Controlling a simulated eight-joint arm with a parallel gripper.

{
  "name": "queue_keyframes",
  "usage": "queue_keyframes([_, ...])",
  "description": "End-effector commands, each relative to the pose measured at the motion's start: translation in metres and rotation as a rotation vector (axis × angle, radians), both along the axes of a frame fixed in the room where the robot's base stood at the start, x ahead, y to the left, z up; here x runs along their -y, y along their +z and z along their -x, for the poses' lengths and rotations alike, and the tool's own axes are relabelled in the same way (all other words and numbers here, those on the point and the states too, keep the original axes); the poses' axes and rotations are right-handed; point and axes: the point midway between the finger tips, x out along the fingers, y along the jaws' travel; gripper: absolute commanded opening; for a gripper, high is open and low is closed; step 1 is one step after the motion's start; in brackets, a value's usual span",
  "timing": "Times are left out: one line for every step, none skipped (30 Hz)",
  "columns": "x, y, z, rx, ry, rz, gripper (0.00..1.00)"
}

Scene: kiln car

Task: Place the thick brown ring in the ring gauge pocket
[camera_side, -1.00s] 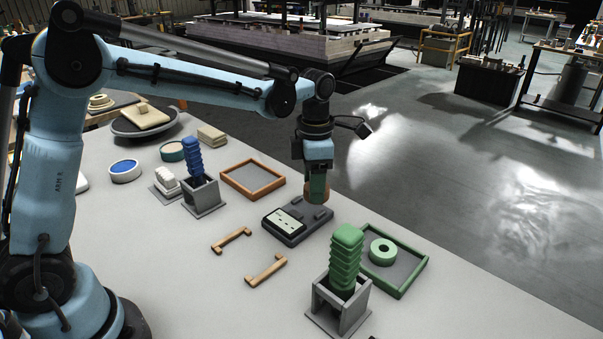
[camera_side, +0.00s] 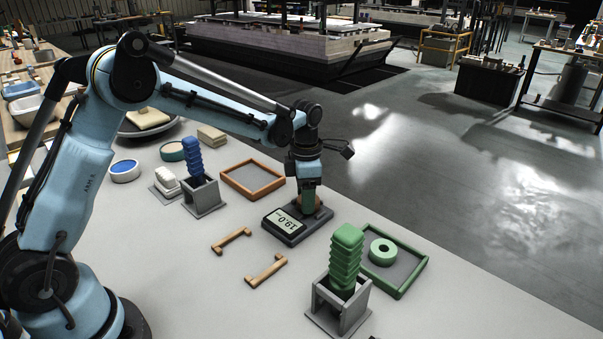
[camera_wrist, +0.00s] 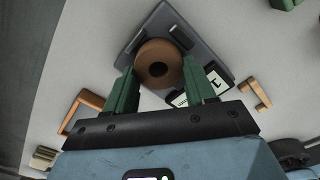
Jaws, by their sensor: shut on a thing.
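The thick brown ring (camera_wrist: 158,53) lies flat in the wrist view, its dark hole facing up, over the dark grey ring gauge (camera_wrist: 150,22). My gripper (camera_wrist: 160,82) has its green fingers on either side of the ring and is shut on it. In the side view, my gripper (camera_side: 309,207) points down at the gauge (camera_side: 292,238), and only an edge of the ring (camera_side: 322,211) shows beside the fingers. The gauge display shows large digits. The ring appears to be at the gauge surface; the pocket is hidden beneath it.
A green-rimmed tray (camera_side: 413,284) with a green ring (camera_side: 383,252) stands to the right. A green stack in a grey stand (camera_side: 340,315) is in front. An empty brown-rimmed tray (camera_side: 253,180) and a blue stack (camera_side: 193,157) stand to the left. Two tan brackets (camera_side: 266,270) lie in front.

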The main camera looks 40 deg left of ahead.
Motion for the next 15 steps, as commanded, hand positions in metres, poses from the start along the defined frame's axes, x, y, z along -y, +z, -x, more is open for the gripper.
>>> queue_keyframes([0.0001, -0.0001, 0.0001, 0.0, 0.0, 0.0, 0.23])
queue_keyframes([0.0001, -0.0006, 0.0, 0.0, 0.0, 0.0, 0.23])
queue_keyframes([0.0001, -0.0017, 0.0, 0.0, 0.0, 0.0, 0.23])
queue_keyframes([0.0001, -0.0025, 0.0, 0.0, 0.0, 0.0, 0.23])
queue_keyframes([0.0001, -0.0033, 0.0, 0.0, 0.0, 0.0, 0.23])
queue_keyframes([0.0001, -0.0028, 0.0, 0.0, 0.0, 0.0, 0.61])
queue_keyframes([0.0001, -0.0027, 0.0, 0.0, 0.0, 0.0, 0.65])
queue_keyframes([0.0001, -0.0027, 0.0, 0.0, 0.0, 0.0, 0.7])
queue_keyframes([0.0001, -0.0027, 0.0, 0.0, 0.0, 0.0, 0.76])
queue_keyframes([0.0001, -0.0027, 0.0, 0.0, 0.0, 0.0, 0.8])
queue_keyframes([0.0001, -0.0027, 0.0, 0.0, 0.0, 0.0, 0.8])
queue_keyframes([0.0001, -0.0027, 0.0001, 0.0, 0.0, 0.0, 0.8])
queue_keyframes([0.0001, -0.0026, 0.0001, 0.0, 0.0, 0.0, 0.8])
queue_keyframes([0.0001, -0.0026, 0.0001, 0.0, 0.0, 0.0, 0.8])
queue_keyframes([0.0001, -0.0026, 0.0001, 0.0, 0.0, 0.0, 0.8])
